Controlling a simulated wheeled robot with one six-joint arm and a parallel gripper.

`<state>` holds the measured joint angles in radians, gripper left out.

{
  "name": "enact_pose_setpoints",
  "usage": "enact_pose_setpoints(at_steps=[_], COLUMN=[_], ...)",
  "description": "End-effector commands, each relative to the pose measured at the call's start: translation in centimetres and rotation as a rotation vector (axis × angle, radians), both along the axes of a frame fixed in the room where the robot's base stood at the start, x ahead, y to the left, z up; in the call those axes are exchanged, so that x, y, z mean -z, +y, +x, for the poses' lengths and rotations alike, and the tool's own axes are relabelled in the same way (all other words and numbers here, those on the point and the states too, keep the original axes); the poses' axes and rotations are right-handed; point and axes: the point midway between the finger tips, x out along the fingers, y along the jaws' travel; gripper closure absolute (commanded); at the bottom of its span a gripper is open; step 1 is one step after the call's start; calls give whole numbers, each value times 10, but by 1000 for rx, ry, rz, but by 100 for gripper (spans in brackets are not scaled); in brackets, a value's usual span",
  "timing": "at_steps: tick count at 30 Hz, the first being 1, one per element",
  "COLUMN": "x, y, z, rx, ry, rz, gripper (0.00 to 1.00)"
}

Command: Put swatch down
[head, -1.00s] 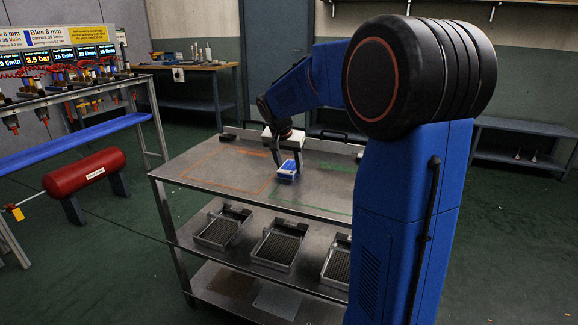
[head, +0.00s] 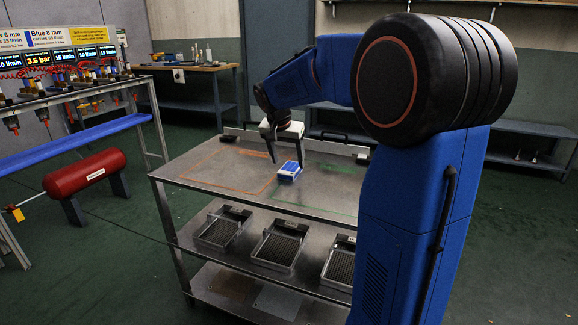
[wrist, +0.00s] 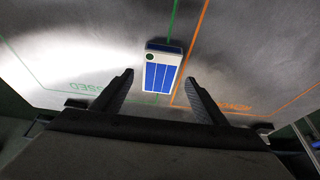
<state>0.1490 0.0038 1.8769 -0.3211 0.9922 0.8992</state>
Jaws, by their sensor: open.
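The swatch is a small white block with blue stripes and a green dot (head: 288,172). It lies on the top of the steel table (head: 215,170), between the orange and green marked areas. In the wrist view the swatch (wrist: 163,72) lies across a green line, left of an orange line. My gripper (head: 287,163) is open and empty just behind and above it. In the wrist view its fingers (wrist: 158,82) stand apart on either side of the near end of the swatch, with gaps to both sides.
Green and orange lettering marks the table top, partly cut off. Several wire-bottomed trays (head: 278,247) sit on the shelf below. A red tank (head: 85,173) and a rack of gauges stand at left. The table top around the swatch is mostly clear.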

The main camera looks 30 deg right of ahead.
Motion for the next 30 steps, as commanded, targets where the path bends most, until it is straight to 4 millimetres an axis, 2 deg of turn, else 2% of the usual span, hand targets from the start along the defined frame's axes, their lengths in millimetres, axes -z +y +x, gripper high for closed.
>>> enact_pose_setpoints(at_steps=[6,12,23,26,30], x=[-41,-66,-76,-75,-70], y=[13,22,27,35,54], z=[-10,-16,-24,-41,-83], rx=[-1,-1,-10,-49,-156], ry=[-3,-2,1,3,9], rz=[0,0,2,5,12], gripper=[34,34,34,34,34])
